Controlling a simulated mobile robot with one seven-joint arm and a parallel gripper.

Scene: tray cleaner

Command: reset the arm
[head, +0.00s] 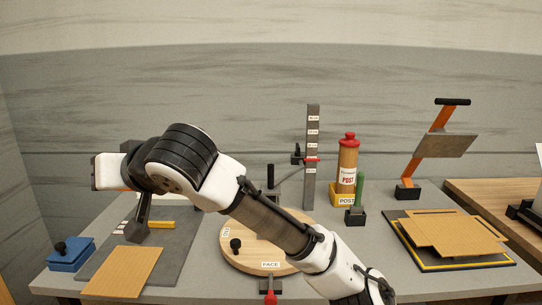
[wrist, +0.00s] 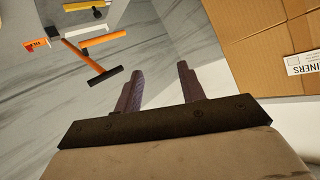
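My arm reaches from the lower right to the upper left in the head view, over the left part of the bench. My gripper (wrist: 160,72) shows in the wrist view with its two dark fingers apart and nothing between them. In the head view I cannot make out its fingers clearly. Its fingers touch nothing that I can see.
The bench holds a blue block (head: 70,258), a tan board (head: 122,272), a round wooden board (head: 238,262), a post (head: 312,160), a red-capped bottle (head: 347,160) and a black tray (head: 470,262) with tan sheets. A cardboard box (wrist: 245,50) and orange-handled tool (wrist: 80,58) show in the wrist view.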

